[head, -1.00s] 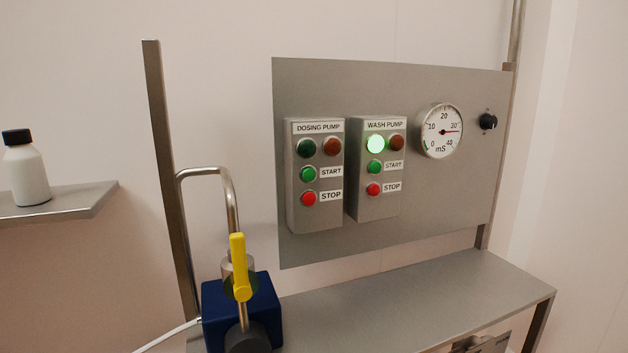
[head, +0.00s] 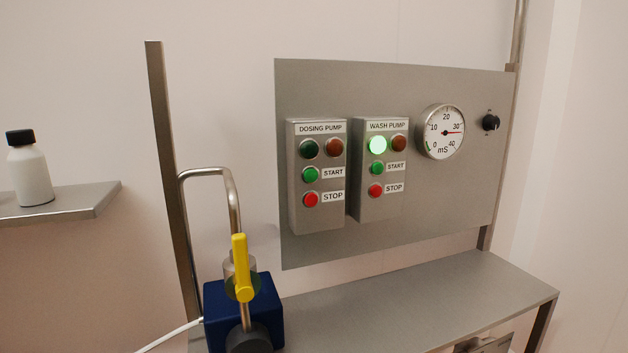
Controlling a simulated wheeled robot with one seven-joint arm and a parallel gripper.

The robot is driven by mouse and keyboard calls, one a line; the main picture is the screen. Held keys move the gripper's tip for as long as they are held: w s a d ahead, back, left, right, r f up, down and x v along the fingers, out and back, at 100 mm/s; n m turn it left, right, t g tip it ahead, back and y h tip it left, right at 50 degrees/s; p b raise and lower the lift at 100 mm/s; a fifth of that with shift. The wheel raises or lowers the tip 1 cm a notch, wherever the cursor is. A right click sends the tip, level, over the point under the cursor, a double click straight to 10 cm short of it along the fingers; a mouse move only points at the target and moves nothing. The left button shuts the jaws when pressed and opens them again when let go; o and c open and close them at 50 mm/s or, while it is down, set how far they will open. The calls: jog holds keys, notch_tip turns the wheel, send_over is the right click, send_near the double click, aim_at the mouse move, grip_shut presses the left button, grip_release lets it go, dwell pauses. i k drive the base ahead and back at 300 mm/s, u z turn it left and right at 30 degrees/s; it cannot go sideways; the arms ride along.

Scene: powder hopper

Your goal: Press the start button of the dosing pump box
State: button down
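The dosing pump box (head: 318,215) is a grey upright box on the left of the steel panel. Its green start button (head: 310,174) sits beside a START label, above the red stop button (head: 311,199). At its top, the green lamp (head: 309,148) is dark and the red-brown lamp (head: 332,148) looks unlit. Nothing covers the box or its buttons. My gripper is not in view.
The wash pump box (head: 380,208) stands close on the right, its green lamp (head: 377,145) lit. A round gauge (head: 441,132) and black knob (head: 491,122) are further right. A blue pump (head: 262,300) with a yellow lever (head: 240,265) stands at lower left, before the bench (head: 420,290).

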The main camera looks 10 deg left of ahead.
aim_at(311, 175)
jog(key=z, duration=0.95)
jog(key=k, duration=0.9)
jog(key=u, duration=1)
jog(key=i, duration=0.5)
jog(key=z, duration=0.05)
